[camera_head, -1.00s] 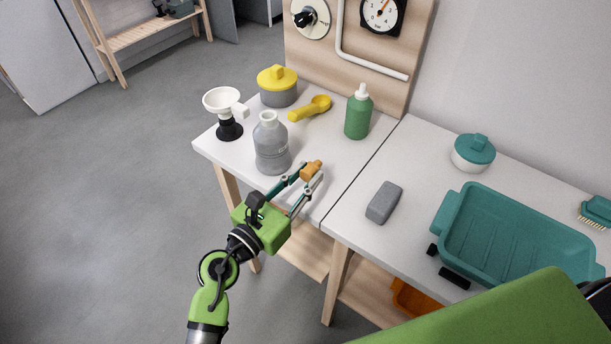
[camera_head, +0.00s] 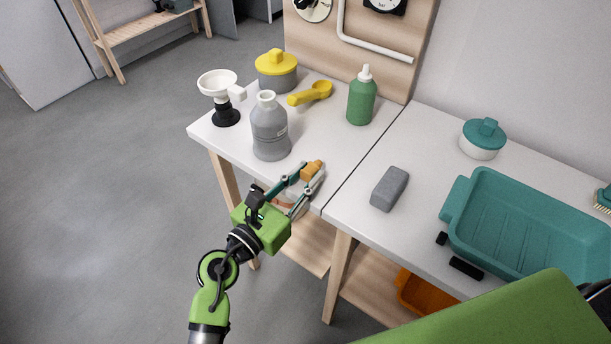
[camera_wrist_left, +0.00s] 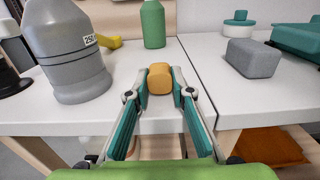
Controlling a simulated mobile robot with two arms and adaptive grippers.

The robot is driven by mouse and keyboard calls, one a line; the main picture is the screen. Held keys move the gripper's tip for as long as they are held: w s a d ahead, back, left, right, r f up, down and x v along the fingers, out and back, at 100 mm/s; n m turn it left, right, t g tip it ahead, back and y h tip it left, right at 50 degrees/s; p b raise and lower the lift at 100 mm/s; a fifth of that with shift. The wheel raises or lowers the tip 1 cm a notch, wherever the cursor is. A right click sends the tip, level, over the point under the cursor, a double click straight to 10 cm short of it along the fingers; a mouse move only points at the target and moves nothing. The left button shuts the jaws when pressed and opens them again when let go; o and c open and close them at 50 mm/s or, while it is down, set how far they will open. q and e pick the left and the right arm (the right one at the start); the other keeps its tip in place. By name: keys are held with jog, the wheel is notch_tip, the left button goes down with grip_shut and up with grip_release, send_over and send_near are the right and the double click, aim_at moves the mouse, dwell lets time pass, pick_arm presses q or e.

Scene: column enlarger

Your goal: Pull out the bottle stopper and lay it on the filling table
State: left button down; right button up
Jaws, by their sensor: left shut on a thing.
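The orange bottle stopper (camera_head: 312,169) is held between the fingertips of my left gripper (camera_head: 306,175), which is shut on it. The stopper also shows in the left wrist view (camera_wrist_left: 160,78), between the two teal fingers, near the filling table's front edge. The grey bottle (camera_head: 269,132) stands upright on the filling table (camera_head: 330,142), with its neck open. In the left wrist view the bottle (camera_wrist_left: 70,60) is to the left of my gripper, apart from it. I cannot tell whether the stopper touches the table. My right gripper is not in view.
A white funnel on a black stand (camera_head: 222,92), a yellow-lidded pot (camera_head: 277,71), a yellow scoop (camera_head: 310,94) and a green bottle (camera_head: 361,98) stand behind. A grey block (camera_head: 390,188) and teal tub (camera_head: 525,225) are on the right table. The filling table's front right is clear.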

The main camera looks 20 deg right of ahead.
pick_arm(q)
jog(key=c, duration=1.7)
grip_release()
jog(key=v, duration=1.2)
